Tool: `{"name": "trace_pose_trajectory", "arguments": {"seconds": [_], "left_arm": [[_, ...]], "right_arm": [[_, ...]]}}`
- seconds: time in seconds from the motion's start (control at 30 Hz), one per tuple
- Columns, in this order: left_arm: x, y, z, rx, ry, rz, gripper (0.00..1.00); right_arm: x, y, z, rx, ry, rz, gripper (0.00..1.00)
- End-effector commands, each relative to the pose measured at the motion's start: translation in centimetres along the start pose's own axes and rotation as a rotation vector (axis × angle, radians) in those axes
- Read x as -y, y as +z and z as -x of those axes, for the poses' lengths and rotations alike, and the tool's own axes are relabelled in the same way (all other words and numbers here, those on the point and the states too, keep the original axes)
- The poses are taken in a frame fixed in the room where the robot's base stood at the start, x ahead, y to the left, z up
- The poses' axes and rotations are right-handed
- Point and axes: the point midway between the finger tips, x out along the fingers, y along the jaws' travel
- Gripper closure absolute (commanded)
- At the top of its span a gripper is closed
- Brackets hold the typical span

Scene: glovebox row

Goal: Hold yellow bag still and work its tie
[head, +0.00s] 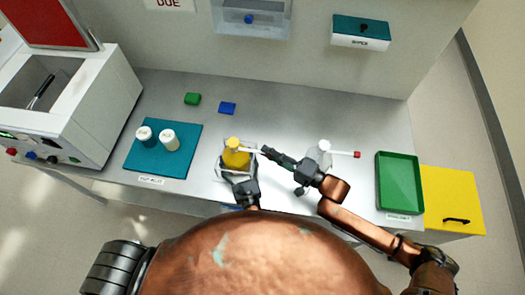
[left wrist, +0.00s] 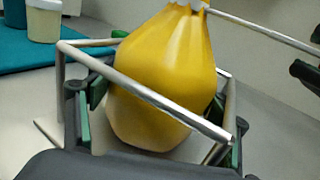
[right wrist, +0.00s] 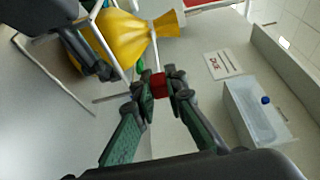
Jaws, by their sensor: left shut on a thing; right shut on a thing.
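The yellow bag (head: 236,158) stands upright inside a thin metal frame (head: 222,172) at the table's front edge. In the left wrist view the bag (left wrist: 165,75) bulges below a gathered neck. My left gripper (head: 240,182) has one finger on each side of the bag's body, shut on it. A pale strip tie (head: 250,149) runs from the bag's neck toward the right. My right gripper (head: 265,152) is shut on the tie's red end tab (right wrist: 159,85), best seen in the right wrist view. The tie (right wrist: 154,52) looks straight there.
A whitish bag (head: 320,152) with a red-tipped strip stands to the right, close behind my right arm. Farther right is a green tray (head: 400,183). A teal mat (head: 185,135) with two white jars lies left.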

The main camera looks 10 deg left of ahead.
Motion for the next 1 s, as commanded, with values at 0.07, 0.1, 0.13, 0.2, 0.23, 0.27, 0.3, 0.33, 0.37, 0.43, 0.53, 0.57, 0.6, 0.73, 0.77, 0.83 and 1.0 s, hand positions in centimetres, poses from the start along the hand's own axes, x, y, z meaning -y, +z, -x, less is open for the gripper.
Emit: {"name": "trace_pose_trajectory", "arguments": {"seconds": [0.07,0.1,0.13,0.2,0.23,0.27,0.3,0.33,0.37,0.43,0.53,0.57,0.6,0.73,0.77,0.83,1.0], "left_arm": [[0.0,0.1,0.0,0.001,0.001,0.003,0.64],[0.0,0.1,0.0,0.001,0.001,0.003,0.64],[0.0,0.1,0.0,0.001,0.001,0.003,0.64],[0.0,0.1,0.0,0.001,0.001,0.003,0.64],[0.0,0.1,0.0,0.001,0.001,0.003,0.64],[0.0,0.1,0.0,0.001,0.001,0.003,0.64],[0.0,0.1,0.0,0.001,0.001,0.003,0.64],[0.0,0.1,0.0,0.001,0.001,0.003,0.64],[0.0,0.1,0.0,0.001,0.001,0.002,0.64],[0.0,0.1,0.0,0.001,0.001,0.002,0.64],[0.0,0.1,0.0,0.001,0.001,0.002,0.64],[0.0,0.1,0.0,0.001,0.001,0.002,0.64],[0.0,0.1,0.0,0.001,0.001,0.002,0.64],[0.0,0.1,0.0,0.001,0.001,0.001,0.64],[0.0,0.1,0.0,0.001,0.001,0.001,0.64],[0.0,0.1,0.0,0.001,0.001,0.001,0.64],[0.0,0.1,0.0,0.001,0.001,0.001,0.64]], "right_arm": [[-0.1,0.0,0.0,-0.001,0.003,-0.001,1.0],[-0.2,0.0,0.0,-0.001,0.003,-0.001,1.0],[-0.2,0.0,0.0,-0.001,0.003,-0.002,1.0],[-0.2,0.0,0.0,-0.001,0.003,-0.002,1.0],[-0.2,0.0,0.0,-0.001,0.003,-0.002,0.86],[-0.2,0.0,0.0,-0.001,0.003,-0.002,0.84],[-0.1,0.0,0.0,-0.001,0.003,-0.002,0.82],[-0.1,0.0,0.0,0.0,0.002,-0.002,0.8],[-0.1,0.0,0.0,0.0,0.002,-0.002,0.78],[-0.1,0.0,0.0,0.0,0.002,-0.001,0.73],[-0.1,0.0,0.0,0.0,0.001,-0.001,0.7],[-0.1,0.0,0.0,0.0,0.001,-0.001,0.7],[-0.1,0.0,0.0,0.0,0.001,-0.001,0.7],[0.0,0.0,0.0,0.0,0.001,-0.001,0.7],[-0.1,0.0,0.1,0.0,0.001,-0.001,0.7],[-0.1,0.0,0.5,-0.001,0.002,-0.001,0.7],[-0.2,-0.1,3.0,-0.002,0.005,-0.002,0.7]]}}
